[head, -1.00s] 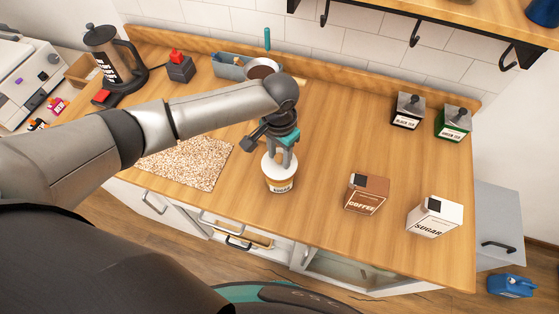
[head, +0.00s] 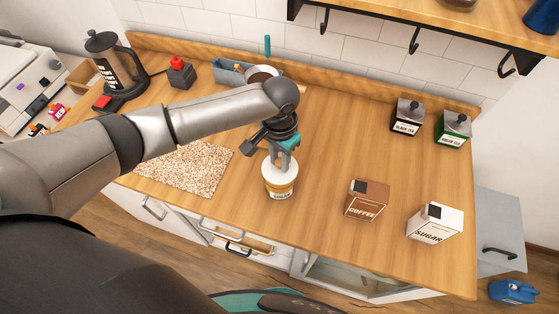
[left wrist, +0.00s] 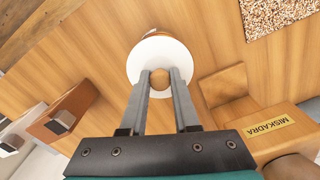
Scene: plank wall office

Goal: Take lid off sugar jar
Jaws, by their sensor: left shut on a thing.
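The sugar jar (head: 281,190) is a small tan jar with a label, standing on the wooden counter near its front edge. Its round white lid (head: 279,177) sits on top; I cannot see a clear gap under it. The lid also shows in the left wrist view (left wrist: 160,52), with a round wooden knob (left wrist: 159,79) on it. My left gripper (head: 281,163) points down from above, its two fingers shut on the knob, as the left wrist view (left wrist: 160,76) shows. The jar body is mostly hidden under the lid there. My right gripper is not in view.
A brown coffee box (head: 367,200) and a white box marked sugar (head: 435,222) stand to the right. Black (head: 407,116) and green (head: 453,127) tea tins stand at the back right. A speckled board (head: 187,166) lies left.

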